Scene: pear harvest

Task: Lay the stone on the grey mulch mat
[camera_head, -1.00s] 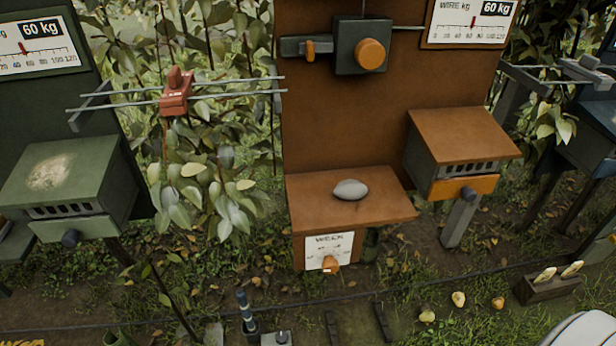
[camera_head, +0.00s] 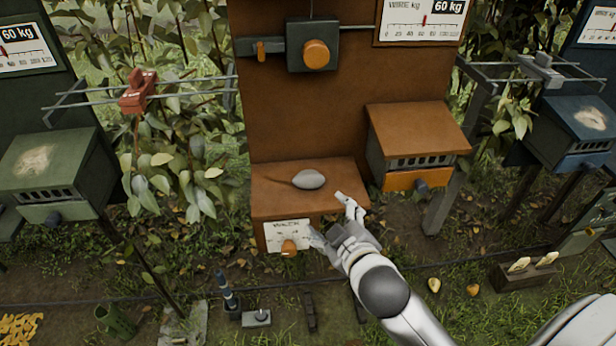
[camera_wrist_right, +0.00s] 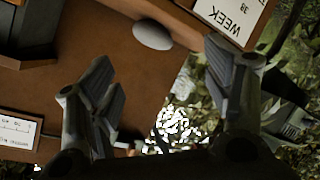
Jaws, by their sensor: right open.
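The stone (camera_head: 308,179) is a pale grey oval lying on the orange-brown shelf (camera_head: 270,205) at the middle of the head view. It also shows in the right wrist view (camera_wrist_right: 153,34), ahead of the fingers. My right gripper (camera_head: 328,215) is open and empty just in front of the shelf, below and to the right of the stone and apart from it. In the right wrist view its fingers (camera_wrist_right: 158,62) are spread wide. A flat greyish patch (camera_head: 186,326) lies on the ground at lower left; I cannot tell whether it is the mulch mat. My left gripper is not in view.
A brown box (camera_head: 418,130) with an orange drawer stands right of the shelf. A green box (camera_head: 50,165) is at left and a blue one (camera_head: 580,125) at right. A thin dark line crosses low over the ground.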

